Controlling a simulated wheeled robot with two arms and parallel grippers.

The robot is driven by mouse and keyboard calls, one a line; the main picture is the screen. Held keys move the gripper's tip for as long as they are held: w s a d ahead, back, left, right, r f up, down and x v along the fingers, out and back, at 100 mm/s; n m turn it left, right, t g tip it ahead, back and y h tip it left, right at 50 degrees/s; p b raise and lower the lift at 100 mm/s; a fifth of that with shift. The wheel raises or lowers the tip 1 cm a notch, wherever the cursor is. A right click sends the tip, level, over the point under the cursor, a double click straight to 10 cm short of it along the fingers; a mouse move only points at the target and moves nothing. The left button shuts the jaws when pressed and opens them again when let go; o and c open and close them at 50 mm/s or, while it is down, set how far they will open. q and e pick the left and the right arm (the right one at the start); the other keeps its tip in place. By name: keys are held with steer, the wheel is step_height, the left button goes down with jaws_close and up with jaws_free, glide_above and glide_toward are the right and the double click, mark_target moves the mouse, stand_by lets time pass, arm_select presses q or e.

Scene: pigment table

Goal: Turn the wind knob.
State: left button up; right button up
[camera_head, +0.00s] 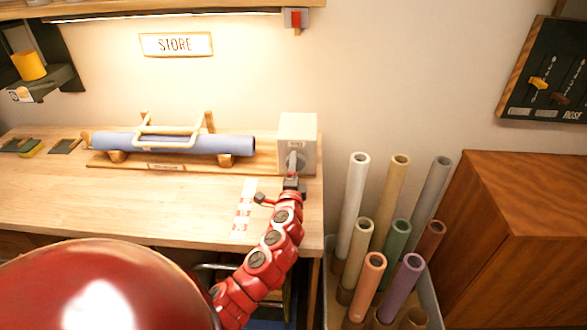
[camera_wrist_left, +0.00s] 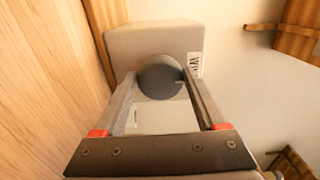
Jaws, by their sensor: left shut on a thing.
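The wind knob (camera_wrist_left: 160,80) is a dark grey round knob on the front of a pale box (camera_wrist_left: 150,40), with a partly hidden label beginning "WI" beside it. In the head view the pale box (camera_head: 297,130) stands at the right end of a wooden stand, and my gripper covers most of the knob. My left gripper (camera_head: 292,167) reaches up to the box face. In the left wrist view its two fingers lie on either side of the knob, shut on it. My right gripper is not in view.
A blue roll (camera_head: 175,144) lies on the wooden stand (camera_head: 265,166) left of the box, under a pale frame (camera_head: 170,130). A red-and-white strip (camera_head: 243,210) lies on the table (camera_head: 130,205). A bin of coloured tubes (camera_head: 433,290) stands right of the table.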

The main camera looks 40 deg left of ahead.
arm_select(q)
steer(key=o, duration=1.3)
steer(key=b+v, duration=0.2)
steer(key=v, duration=0.8)
steer(key=shift+s+d+f, duration=0.2)
steer(key=v, duration=0.4)
steer(key=shift+r+p+v, duration=0.2)
steer(key=shift+p+v, duration=0.75)
steer(key=shift+p, duration=0.2)
steer(key=shift+s+d+f, duration=0.1)
steer(key=shift+s+d, duration=0.1)
steer(key=shift+s, duration=0.2)
